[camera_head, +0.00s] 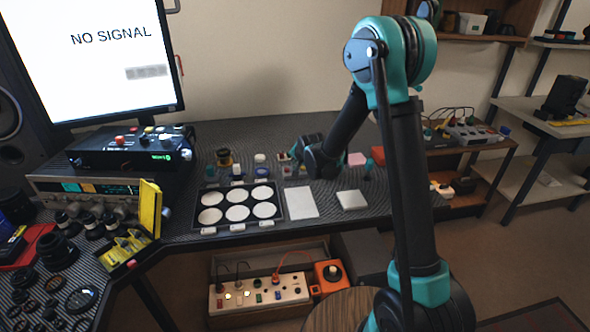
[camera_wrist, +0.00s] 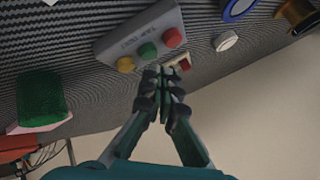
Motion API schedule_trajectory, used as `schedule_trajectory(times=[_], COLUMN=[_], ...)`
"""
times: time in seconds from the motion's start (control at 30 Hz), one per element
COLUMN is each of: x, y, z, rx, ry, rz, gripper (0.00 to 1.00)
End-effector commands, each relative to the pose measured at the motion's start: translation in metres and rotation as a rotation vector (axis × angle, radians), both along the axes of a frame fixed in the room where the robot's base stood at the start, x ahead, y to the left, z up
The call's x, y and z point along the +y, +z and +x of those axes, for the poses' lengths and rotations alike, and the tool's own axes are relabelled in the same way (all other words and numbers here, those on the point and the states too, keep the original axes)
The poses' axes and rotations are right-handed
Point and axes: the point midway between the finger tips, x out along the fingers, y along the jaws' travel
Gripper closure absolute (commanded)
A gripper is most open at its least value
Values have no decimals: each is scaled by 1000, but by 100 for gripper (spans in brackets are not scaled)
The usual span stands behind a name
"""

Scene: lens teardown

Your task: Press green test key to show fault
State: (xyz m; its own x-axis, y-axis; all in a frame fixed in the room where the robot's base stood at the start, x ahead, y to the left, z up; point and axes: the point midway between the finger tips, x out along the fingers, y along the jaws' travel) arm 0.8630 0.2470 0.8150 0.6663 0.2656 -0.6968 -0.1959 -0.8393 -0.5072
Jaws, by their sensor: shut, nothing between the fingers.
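The test box in the wrist view is a grey slab (camera_wrist: 112,46) with a yellow key (camera_wrist: 125,64), a green key (camera_wrist: 147,51) and a red key (camera_wrist: 173,37) in a row. My gripper (camera_wrist: 163,70) is shut and empty. Its tips show just below the green key in that view; I cannot tell whether they touch the box. In the head view my gripper (camera_head: 297,151) is over the back of the bench, and the box is mostly hidden or too small to make out. The monitor (camera_head: 95,55) reads "NO SIGNAL".
A black tray of white round pads (camera_head: 196,222), a white sheet (camera_head: 301,202) and a white block (camera_head: 351,200) lie in front of my gripper. The wrist view shows a green block (camera_wrist: 40,98), a white cap (camera_wrist: 226,41) and a small red-topped part (camera_wrist: 184,65) close by.

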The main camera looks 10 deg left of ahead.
Motion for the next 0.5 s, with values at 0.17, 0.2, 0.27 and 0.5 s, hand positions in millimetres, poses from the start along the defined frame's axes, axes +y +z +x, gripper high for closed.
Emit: schedule_trajectory(times=[0.17,0.2,0.27,0.5], x=[0,0,0,0], y=[0,0,0,-5], z=[0,0,0,0], rx=[0,0,0,0], ry=[0,0,0,0], rz=[0,0,0,0], gripper=[100,100,100,100])
